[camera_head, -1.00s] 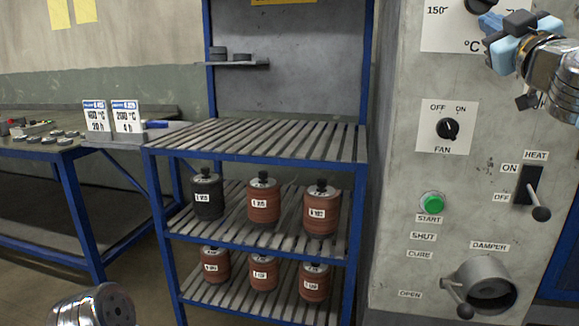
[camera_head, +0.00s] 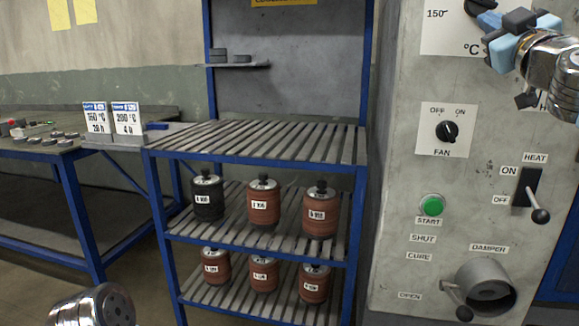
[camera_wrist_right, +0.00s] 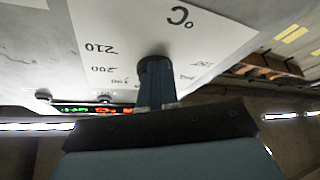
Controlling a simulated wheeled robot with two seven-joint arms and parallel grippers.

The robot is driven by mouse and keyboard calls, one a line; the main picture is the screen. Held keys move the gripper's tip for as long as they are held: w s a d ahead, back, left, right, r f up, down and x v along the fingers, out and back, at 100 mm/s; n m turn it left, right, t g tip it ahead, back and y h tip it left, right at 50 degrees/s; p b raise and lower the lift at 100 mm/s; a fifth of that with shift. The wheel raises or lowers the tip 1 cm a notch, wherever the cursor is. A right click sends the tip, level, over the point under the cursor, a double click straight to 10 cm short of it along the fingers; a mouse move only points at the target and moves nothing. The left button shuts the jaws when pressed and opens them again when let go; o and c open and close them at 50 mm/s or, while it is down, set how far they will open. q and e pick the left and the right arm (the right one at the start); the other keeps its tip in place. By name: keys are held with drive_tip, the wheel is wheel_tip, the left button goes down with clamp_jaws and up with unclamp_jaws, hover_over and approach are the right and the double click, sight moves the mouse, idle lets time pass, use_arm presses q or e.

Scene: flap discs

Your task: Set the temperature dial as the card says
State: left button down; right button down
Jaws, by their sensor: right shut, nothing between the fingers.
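The temperature dial (camera_head: 480,5) is a dark knob on a white plate marked 150 and °C, cut off at the top right of the head view. The right wrist view shows the dark dial (camera_wrist_right: 155,66) on its plate, with 200 and 210 legible upside down. My right gripper (camera_head: 487,22) is shut and empty, its blue fingers (camera_wrist_right: 157,90) right at the dial. I cannot tell whether they touch it. The dial's pointer is hidden. Two cards stand on the left bench: the left card (camera_head: 96,119) seems to read 160 °C, the right card (camera_head: 128,119) 200 °C. Their small print is blurred.
Below the dial, the panel carries a fan switch (camera_head: 447,131), green start button (camera_head: 432,205), heat lever (camera_head: 538,213) and damper (camera_head: 483,285). A blue rack (camera_head: 255,163) holds several labelled rotors, with its top shelf clear. A display (camera_wrist_right: 90,108) glows green and red.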

drive_tip(key=shift+d+r, duration=0.1)
drive_tip(key=shift+d, duration=0.15)
drive_tip(key=shift+s+d+r, duration=0.15)
drive_tip(key=shift+d+r, duration=0.2)
drive_tip(key=shift+d, duration=0.15)
idle(0.4)
drive_tip(key=shift+d, duration=0.1)
drive_tip(key=s+a, duration=0.1)
drive_tip(key=s, duration=0.5)
drive_tip(key=shift+f, duration=0.25)
idle(0.3)
drive_tip(key=shift+s, duration=0.1)
